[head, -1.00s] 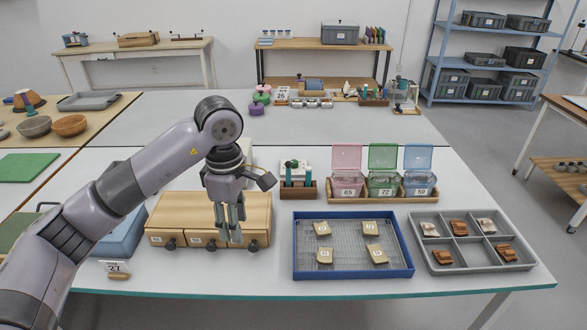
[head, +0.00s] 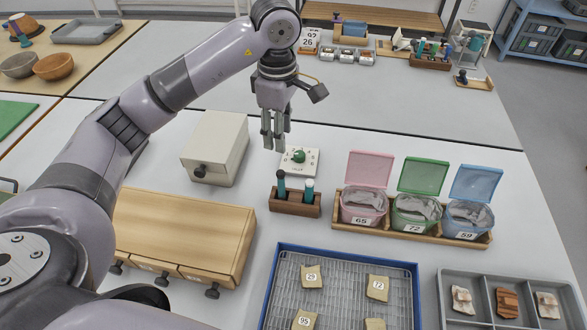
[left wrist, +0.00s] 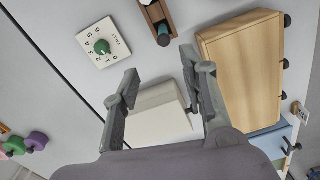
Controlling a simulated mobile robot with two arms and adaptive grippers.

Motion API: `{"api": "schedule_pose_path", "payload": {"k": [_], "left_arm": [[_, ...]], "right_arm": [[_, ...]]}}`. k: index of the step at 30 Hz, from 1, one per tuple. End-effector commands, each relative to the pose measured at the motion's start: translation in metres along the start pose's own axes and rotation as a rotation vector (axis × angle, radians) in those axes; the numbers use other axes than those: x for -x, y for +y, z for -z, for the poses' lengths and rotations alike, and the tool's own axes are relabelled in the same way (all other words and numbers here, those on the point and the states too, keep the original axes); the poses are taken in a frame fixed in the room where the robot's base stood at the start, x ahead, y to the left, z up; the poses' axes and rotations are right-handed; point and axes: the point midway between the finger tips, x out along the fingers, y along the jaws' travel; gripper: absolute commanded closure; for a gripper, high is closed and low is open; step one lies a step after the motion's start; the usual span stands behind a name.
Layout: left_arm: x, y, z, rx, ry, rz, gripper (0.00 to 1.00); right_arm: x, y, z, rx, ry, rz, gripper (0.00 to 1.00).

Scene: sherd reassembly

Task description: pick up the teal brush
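A small wooden holder (head: 296,208) stands on the near table with two upright tools in it. The left one has a dark teal handle (head: 281,184); the other is teal with a pale part (head: 308,191). I cannot tell which is the brush. In the left wrist view the holder (left wrist: 152,12) is cut off at the top, with one dark teal end (left wrist: 163,36) showing. My left gripper (head: 273,146) points down, apart from the holder and appearing just above it in the head view. Its fingers are spread and empty in the left wrist view (left wrist: 160,66).
A dial board with a green knob (head: 299,158) lies behind the holder. A white box (head: 215,146) and wooden drawers (head: 184,232) stand left. Lidded bins (head: 412,213) are right; a blue-rimmed tray (head: 417,290) and grey tray (head: 442,292) are in front.

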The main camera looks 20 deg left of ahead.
Motion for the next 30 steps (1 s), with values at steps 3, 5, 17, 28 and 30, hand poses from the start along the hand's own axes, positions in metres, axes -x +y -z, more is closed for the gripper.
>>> {"api": "schedule_pose_path", "payload": {"k": [3,5,17,28,30], "left_arm": [[-0.011,-0.001,0.0,0.0,0.001,0.006,0.6],[-0.021,-0.002,0.0,0.001,0.001,0.007,0.6],[-0.103,-0.002,0.0,0.0,0.0,0.006,0.6],[-0.136,-0.005,0.001,0.001,0.001,0.006,0.6],[-0.146,-0.008,0.001,0.0,0.0,0.007,0.6]], "right_arm": [[0.003,-0.003,-0.015,0.0,-0.022,0.004,0.6],[0.005,-0.004,-0.018,0.0,-0.026,0.004,0.6],[0.022,-0.007,-0.014,0.0,-0.021,0.009,0.6],[0.034,-0.006,-0.006,0.001,-0.01,0.008,0.6],[0.04,-0.006,-0.005,0.001,-0.011,0.008,0.6]]}}
